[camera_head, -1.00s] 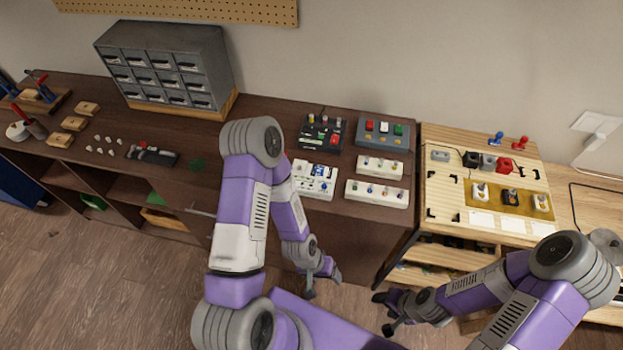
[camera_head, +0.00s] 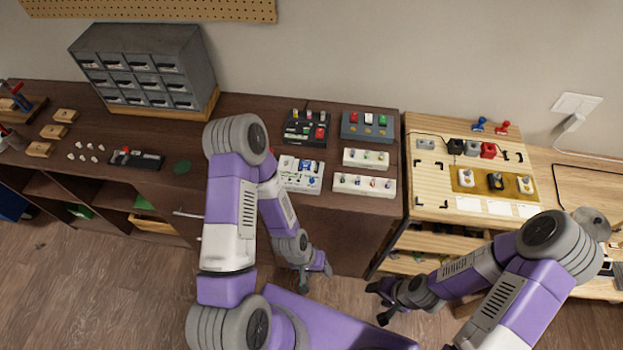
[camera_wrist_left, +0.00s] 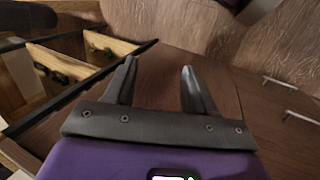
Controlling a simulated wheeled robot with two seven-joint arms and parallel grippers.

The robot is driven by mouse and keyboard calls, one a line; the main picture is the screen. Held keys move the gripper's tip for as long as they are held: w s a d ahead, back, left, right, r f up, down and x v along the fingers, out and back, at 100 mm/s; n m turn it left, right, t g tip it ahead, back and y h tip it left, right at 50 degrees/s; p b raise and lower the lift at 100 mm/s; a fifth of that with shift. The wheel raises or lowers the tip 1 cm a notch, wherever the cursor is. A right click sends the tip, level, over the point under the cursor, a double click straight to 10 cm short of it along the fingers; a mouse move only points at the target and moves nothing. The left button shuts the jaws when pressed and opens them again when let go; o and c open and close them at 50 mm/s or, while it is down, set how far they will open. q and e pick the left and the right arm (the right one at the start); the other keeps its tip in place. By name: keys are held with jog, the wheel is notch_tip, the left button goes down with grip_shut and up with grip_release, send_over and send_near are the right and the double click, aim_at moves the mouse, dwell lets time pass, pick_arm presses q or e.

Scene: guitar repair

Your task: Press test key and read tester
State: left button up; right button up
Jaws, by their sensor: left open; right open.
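Which device is the tester is not certain. A black device (camera_head: 304,129) with red and green keys and a white panel device (camera_head: 300,174) with small displays and knobs stand on the dark bench. My left gripper (camera_head: 316,281) is open and empty, low in front of the bench and below its top. Its two fingers stand apart in the left wrist view (camera_wrist_left: 160,85), with nothing between them. My right gripper (camera_head: 377,302) is open and empty, low in front of the gap between the bench and the light wooden table.
A blue-grey box (camera_head: 368,125) with coloured keys and white strips (camera_head: 364,186) stand on the bench. The light table (camera_head: 430,185) holds switches on a yellow plate (camera_head: 515,184). A drawer cabinet (camera_head: 146,67) stands at the back left. The bench front edge lies close to my left arm.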

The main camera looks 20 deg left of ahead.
pick_arm(q)
grip_shut()
dwell(1.2)
